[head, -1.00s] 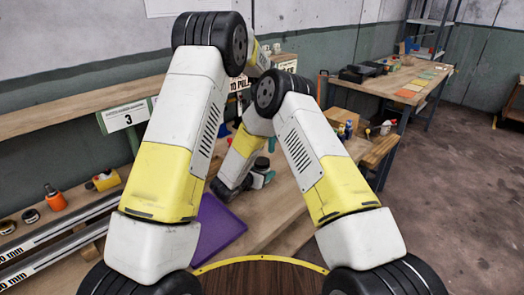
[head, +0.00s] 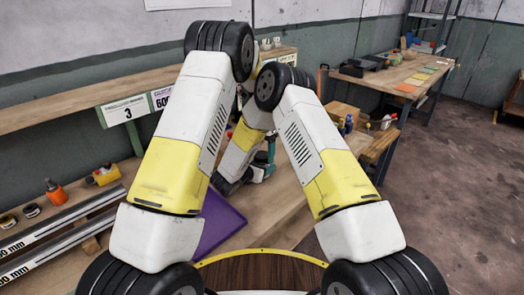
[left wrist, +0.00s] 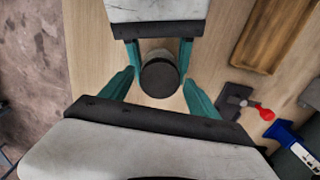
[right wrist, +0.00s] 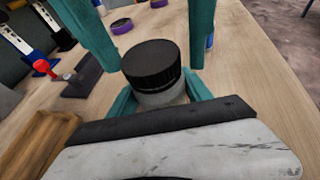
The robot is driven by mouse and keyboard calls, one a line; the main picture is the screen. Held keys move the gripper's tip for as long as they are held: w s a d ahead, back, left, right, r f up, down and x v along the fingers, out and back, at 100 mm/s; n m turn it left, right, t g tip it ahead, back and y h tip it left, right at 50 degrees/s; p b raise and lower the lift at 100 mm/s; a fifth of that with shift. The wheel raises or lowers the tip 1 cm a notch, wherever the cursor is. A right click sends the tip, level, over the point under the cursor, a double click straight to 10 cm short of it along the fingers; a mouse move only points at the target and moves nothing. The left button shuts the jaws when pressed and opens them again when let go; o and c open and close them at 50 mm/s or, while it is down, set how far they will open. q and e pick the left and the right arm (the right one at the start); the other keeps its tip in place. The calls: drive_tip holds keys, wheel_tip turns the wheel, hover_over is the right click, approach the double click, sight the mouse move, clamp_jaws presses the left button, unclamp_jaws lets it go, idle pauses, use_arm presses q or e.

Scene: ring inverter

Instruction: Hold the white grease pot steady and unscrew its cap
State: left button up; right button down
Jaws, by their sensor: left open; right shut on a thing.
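The white grease pot (right wrist: 160,97) stands on the wooden bench with its black ribbed cap (right wrist: 150,62) on top. My right gripper (right wrist: 160,84) is shut on the pot's pale body, below the cap. My left gripper (left wrist: 159,80) is open; its teal fingers stand wide apart on either side of the cap (left wrist: 160,78). In the right wrist view the left fingers come in from the top, and a gap shows beside the cap. In the head view my arms hide most of the pot and grippers.
A purple mat (head: 217,222) lies on the bench.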

use_arm(q)
drive_tip(key=c, duration=1.5)
drive_tip(key=n, duration=0.3)
drive_tip(key=o, duration=1.6)
drive_tip(key=shift+c, duration=0.2)
